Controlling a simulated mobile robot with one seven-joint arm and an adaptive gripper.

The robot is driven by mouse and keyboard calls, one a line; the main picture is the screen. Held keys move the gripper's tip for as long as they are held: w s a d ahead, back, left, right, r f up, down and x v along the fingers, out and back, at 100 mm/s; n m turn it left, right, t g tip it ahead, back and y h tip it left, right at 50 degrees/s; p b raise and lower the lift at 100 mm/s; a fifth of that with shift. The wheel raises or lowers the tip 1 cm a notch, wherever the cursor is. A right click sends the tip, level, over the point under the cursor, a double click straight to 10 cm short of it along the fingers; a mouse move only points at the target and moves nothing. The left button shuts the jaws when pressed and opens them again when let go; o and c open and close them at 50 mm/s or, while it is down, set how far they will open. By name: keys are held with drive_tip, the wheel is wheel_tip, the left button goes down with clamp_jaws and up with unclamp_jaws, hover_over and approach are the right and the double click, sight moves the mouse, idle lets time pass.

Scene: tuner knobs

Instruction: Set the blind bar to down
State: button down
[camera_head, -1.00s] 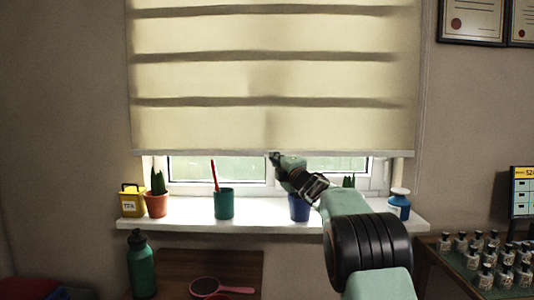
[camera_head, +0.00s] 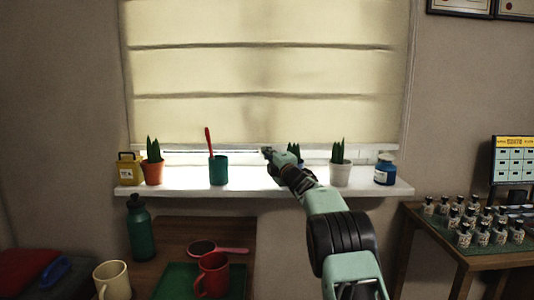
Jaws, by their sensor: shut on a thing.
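The cream window blind (camera_head: 220,70) hangs over most of the window, with the blind bar (camera_head: 200,147) along its lower edge. The bar looks level and hangs a little above the white window sill (camera_head: 270,190). A thin bright strip of window shows beneath it. My gripper (camera_head: 267,152) is at the middle of the bar and is shut on it. The fingertips are small and dark in this view, so the exact contact is hard to see.
My arm partly hides a blue pot. Below are mugs and a green bottle (camera_head: 140,228); bottles stand right.

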idle(0.3)
drive_tip(key=c, duration=2.1)
unclamp_jaws()
drive_tip(key=shift+v, duration=6)
